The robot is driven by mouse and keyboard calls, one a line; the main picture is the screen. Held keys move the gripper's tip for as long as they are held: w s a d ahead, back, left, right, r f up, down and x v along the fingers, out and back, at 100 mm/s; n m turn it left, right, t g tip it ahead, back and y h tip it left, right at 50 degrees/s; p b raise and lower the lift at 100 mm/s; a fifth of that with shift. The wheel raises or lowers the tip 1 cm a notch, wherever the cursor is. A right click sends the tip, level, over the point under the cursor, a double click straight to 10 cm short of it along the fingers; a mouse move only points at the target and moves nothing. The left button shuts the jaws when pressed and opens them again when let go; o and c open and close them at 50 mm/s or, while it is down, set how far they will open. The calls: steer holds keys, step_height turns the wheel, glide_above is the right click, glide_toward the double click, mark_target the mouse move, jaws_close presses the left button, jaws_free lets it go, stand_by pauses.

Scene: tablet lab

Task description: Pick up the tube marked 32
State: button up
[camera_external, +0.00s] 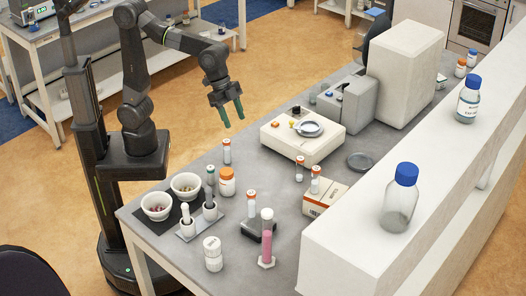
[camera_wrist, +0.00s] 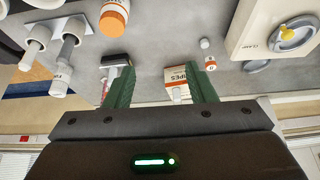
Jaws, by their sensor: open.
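My gripper (camera_external: 234,122) is open and empty, above the bench's left side, apart from every tube. In the wrist view its green fingers (camera_wrist: 155,75) are spread, with a small orange-and-white tube (camera_wrist: 208,60) beyond the right finger.
An orange-capped jar (camera_external: 227,184) and two bowls (camera_external: 156,212) stand at the bench's left front. A white balance (camera_external: 278,138) and large grey machine stand behind. A raised white shelf (camera_external: 350,255) with blue-capped bottles (camera_external: 401,205) runs along the right. Bare bench lies left of the balance.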

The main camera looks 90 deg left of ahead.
steer(key=s+a+f+n+b, duration=0.1)
steer(key=s+a+f+b, duration=0.1)
steer(key=s+a, duration=0.6)
glide_toward(230, 160)
steer(key=d, duration=0.1)
steer(key=shift+y, duration=0.4)
steer(key=shift+a+x, duration=0.1)
steer(key=shift+x, duration=1.4)
steer(key=shift+a+x, duration=0.15)
steer(key=shift+x, duration=1.35)
steer(key=shift+w, duration=0.1)
steer(key=c, duration=1.1)
